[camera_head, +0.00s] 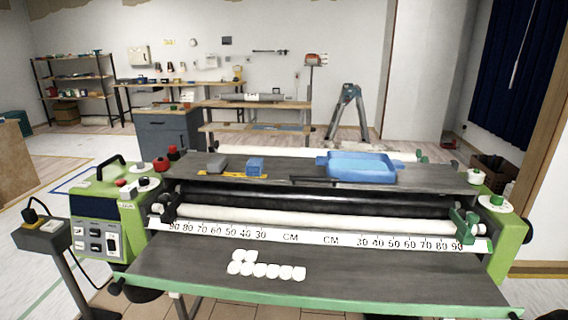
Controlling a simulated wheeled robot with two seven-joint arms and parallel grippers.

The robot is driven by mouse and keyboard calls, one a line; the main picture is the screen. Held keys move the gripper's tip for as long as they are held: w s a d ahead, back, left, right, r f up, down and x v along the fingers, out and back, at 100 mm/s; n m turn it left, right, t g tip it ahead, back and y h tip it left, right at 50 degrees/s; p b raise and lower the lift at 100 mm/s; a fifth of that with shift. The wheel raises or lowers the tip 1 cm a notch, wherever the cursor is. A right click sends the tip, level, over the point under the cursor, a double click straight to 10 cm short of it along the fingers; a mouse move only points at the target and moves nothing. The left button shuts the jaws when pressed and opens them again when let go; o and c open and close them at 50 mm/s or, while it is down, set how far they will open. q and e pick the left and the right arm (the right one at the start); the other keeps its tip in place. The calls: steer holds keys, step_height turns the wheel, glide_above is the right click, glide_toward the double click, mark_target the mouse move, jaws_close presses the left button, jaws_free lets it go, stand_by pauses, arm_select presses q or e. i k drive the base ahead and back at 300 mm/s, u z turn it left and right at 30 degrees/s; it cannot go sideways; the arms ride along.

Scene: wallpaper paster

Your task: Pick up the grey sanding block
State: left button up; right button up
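The grey sanding block (216,163) lies at the left end of the dark top shelf (430,174) of the pasting machine. A blue block (255,165) stands just to its right, with a small gap between them. A thin yellow strip-like tool (236,175) lies in front of the two. Neither of my grippers shows in the head view.
A blue tray (362,168) sits to the right on the same shelf, with a dark handle-like piece to its left. White rollers (310,218) and a scale run below. Several white round pieces (264,270) lie on the front board. The green control box (110,215) stands at left.

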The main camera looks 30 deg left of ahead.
mark_target(215, 166)
steer(key=z, duration=2.4)
steer(key=k, duration=2)
steer(key=u, duration=2.05)
